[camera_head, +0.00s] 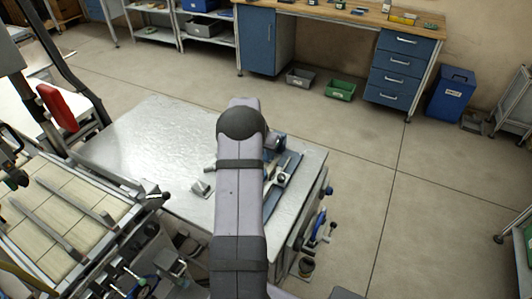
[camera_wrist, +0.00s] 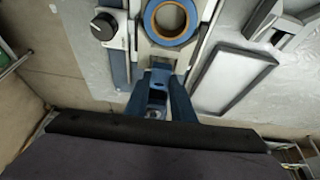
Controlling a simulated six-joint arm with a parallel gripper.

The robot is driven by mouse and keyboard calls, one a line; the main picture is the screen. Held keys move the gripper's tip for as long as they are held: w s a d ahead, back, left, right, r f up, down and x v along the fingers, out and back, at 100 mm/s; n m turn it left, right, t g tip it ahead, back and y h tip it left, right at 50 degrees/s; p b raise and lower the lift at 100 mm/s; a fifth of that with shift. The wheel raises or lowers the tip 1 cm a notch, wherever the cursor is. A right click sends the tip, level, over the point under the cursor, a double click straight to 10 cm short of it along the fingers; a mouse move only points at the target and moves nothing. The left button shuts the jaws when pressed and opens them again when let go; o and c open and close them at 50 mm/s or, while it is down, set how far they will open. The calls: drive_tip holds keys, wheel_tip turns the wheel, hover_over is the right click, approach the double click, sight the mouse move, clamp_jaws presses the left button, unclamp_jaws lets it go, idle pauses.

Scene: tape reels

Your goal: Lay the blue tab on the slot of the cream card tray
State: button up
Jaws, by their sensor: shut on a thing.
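In the wrist view my gripper (camera_wrist: 160,78) reaches up from the bottom with its blue fingers close together. They are shut on a small blue piece, which looks like the blue tab; its outline merges with the fingers. A blue reel with an orange-tan ring (camera_wrist: 171,22) lies just beyond the fingertips, in a pale holder. I cannot pick out the cream card tray or its slot for sure. In the head view my arm hides the gripper and much of the work area.
A grey-rimmed rectangular tray (camera_wrist: 234,82) lies right of the fingers. A black knob (camera_wrist: 104,26) stands on a fixture at the left. In the head view the metal table (camera_head: 140,135) has clear room left of my arm. A rack with pale slats (camera_head: 75,215) stands at the left.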

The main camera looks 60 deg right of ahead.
drive_tip(key=shift+f+b, duration=0.45)
drive_tip(key=shift+f, duration=0.05)
drive_tip(key=shift+a, duration=0.1)
drive_tip(key=o, duration=1)
drive_tip(key=shift+s+f, duration=0.1)
drive_tip(key=shift+a, duration=0.1)
drive_tip(key=shift+r+p, duration=0.7)
drive_tip(key=shift+p, duration=0.2)
drive_tip(key=shift+w+r+b, duration=0.25)
drive_tip(key=shift+r+b, duration=0.05)
drive_tip(key=shift+b, duration=0.15)
drive_tip(key=b+v, duration=0.3)
drive_tip(key=v, duration=0.8)
drive_tip(key=shift+s+r, duration=0.1)
drive_tip(key=shift+r, duration=0.1)
